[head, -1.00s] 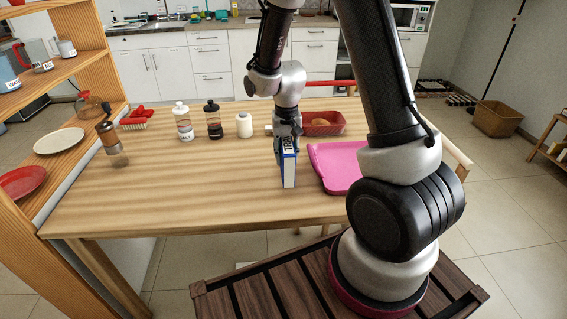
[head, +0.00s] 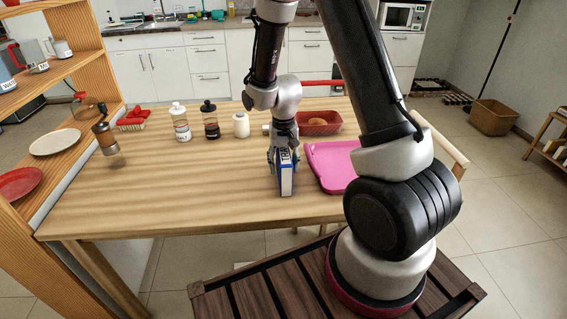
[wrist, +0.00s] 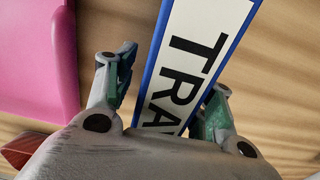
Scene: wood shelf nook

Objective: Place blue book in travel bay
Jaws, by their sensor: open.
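The blue book (head: 287,183) stands upright on the wooden table near its front edge, with its white spine facing the head camera. In the wrist view its white label with blue borders (wrist: 190,65) reads "TRA", with the rest hidden by my gripper. My gripper (head: 284,163) points down over the book's upper part. In the wrist view my gripper's fingers (wrist: 168,85) are open, one on each side of the book. I cannot tell whether either finger touches it. No bay marked travel can be made out.
A pink tray (head: 330,167) lies close right of the book. A red basket (head: 319,124) with a brown item is behind it. Bottles (head: 211,120) and a grinder (head: 105,138) stand left. A wooden shelf (head: 70,89) borders the left; the table's left-middle is clear.

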